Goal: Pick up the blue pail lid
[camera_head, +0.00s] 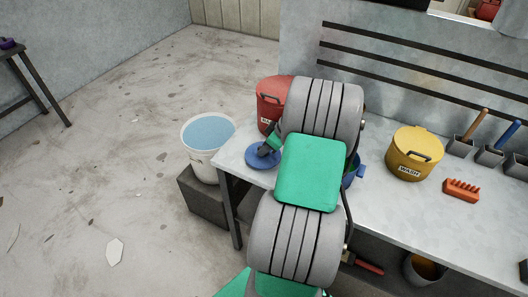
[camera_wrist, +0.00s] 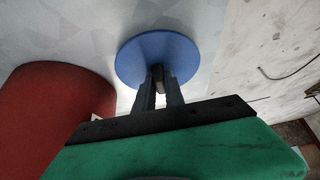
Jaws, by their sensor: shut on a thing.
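The blue pail lid (camera_head: 256,163) is a flat round disc at the left end of the bench, partly covered by my gripper (camera_head: 267,149) in the head view. In the wrist view the lid (camera_wrist: 143,53) faces the camera, and my gripper (camera_wrist: 158,79) is shut on the dark handle at its middle. I cannot tell whether the lid touches the bench top or is just above it. A blue pail (camera_head: 357,171) shows only in part behind my arm.
A red pail (camera_head: 268,98) stands close to the lid; it also shows in the wrist view (camera_wrist: 50,105). A yellow pail (camera_head: 409,158) and orange brush (camera_head: 461,190) are on the bench (camera_head: 400,206). A white bucket (camera_head: 203,157) of blue liquid stands left of the bench on a grey block (camera_head: 203,200).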

